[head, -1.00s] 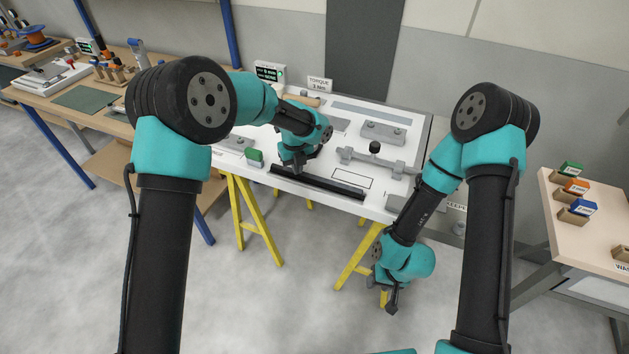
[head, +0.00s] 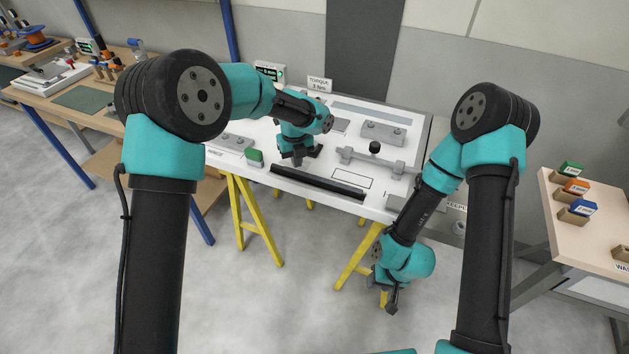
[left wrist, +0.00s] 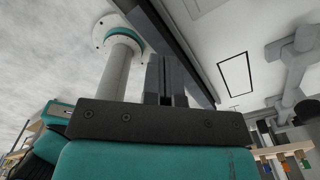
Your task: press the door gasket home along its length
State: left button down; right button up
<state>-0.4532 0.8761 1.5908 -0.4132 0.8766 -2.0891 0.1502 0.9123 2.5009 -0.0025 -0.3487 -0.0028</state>
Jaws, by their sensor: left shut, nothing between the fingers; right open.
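The door gasket is a long black strip (head: 318,183) along the front edge of the white panel (head: 325,152). My left gripper (head: 298,163) is shut and empty, pointing down just behind and above the strip's left half, apart from it as far as I can tell. In the left wrist view the shut fingers (left wrist: 166,82) stand close beside a long dark strip (left wrist: 182,48); contact cannot be told there. My right gripper (head: 392,306) is open and empty, hanging low in front of the panel's right trestle leg.
On the panel are a green block (head: 254,156), a grey bracket with a black knob (head: 375,149) and a grey plate (head: 384,133). A display (head: 269,71) and a torque sign (head: 319,85) stand at its back. A side bench (head: 600,215) is at right.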

aim_at(280, 167)
pick_arm(q)
jog(key=shift+w+a, duration=0.45)
jog(key=shift+a, duration=0.45)
jog(key=shift+w+a, duration=0.5)
jog(key=shift+a, duration=0.35)
jog(key=shift+w+a, duration=0.45)
jog(key=shift+a, duration=0.45)
jog(key=shift+f, duration=1.3)
jog(key=shift+f, duration=0.15)
jog(key=shift+f, duration=0.1)
jog(key=shift+r, duration=1.55)
